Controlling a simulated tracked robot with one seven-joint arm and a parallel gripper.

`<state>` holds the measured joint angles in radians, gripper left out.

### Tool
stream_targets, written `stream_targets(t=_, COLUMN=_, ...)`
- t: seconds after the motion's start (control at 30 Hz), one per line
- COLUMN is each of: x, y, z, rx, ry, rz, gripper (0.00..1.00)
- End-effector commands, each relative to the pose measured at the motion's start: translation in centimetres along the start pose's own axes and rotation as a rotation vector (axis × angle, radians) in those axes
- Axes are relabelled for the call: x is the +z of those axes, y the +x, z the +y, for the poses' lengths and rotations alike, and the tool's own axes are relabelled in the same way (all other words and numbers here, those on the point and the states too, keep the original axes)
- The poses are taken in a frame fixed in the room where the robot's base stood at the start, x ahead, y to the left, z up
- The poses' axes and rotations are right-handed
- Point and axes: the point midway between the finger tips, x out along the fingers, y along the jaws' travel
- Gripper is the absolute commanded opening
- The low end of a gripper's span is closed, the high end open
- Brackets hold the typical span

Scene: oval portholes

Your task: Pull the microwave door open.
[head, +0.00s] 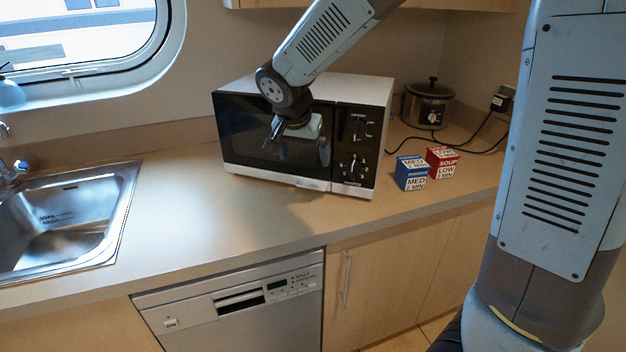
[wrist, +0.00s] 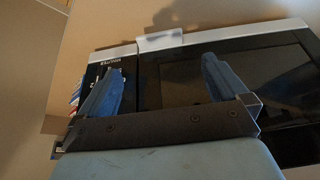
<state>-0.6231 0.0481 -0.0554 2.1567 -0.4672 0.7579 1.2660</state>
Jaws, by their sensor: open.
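The microwave (head: 258,160) has a white body and a black front, and its door looks shut. A light tab, apparently the door's handle (head: 313,184), juts from the lower edge near the control panel (head: 355,150). In the wrist view the microwave appears upside down, with the tab (wrist: 160,40) at the top and the panel (wrist: 110,65) at left. My gripper (head: 298,148) is in front of the door's right part, above the tab in the head view. In the wrist view my gripper (wrist: 162,66) has its blue fingers spread, with nothing between them. Contact with the door cannot be told.
A blue box (head: 411,173) and a red box (head: 442,161) stand right of the microwave, with a slow cooker (head: 428,104) and cables behind. The counter (head: 220,215) is clear in front. A sink (head: 70,220) lies left, and a dishwasher (head: 240,305) is below.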

Motion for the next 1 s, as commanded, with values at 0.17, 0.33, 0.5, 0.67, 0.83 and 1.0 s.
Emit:
stream_targets(t=0.17, x=0.1, y=3.3, z=0.0, rx=0.003, ry=-0.002, rz=-0.003, gripper=1.00)
stream_targets(t=0.33, x=0.1, y=6.2, z=0.0, rx=0.002, ry=-0.003, rz=-0.002, gripper=1.00)
stream_targets(t=0.5, x=0.1, y=8.7, z=-0.1, rx=0.001, ry=-0.003, rz=-0.001, gripper=1.00)
stream_targets(t=0.67, x=0.1, y=10.2, z=-0.1, rx=0.000, ry=-0.003, rz=-0.001, gripper=1.00)
stream_targets(t=0.83, x=0.1, y=10.8, z=-0.1, rx=-0.001, ry=-0.003, rz=0.000, gripper=1.00)
stream_targets(t=1.0, x=0.1, y=10.9, z=-0.1, rx=-0.001, ry=-0.003, rz=0.000, gripper=1.00)
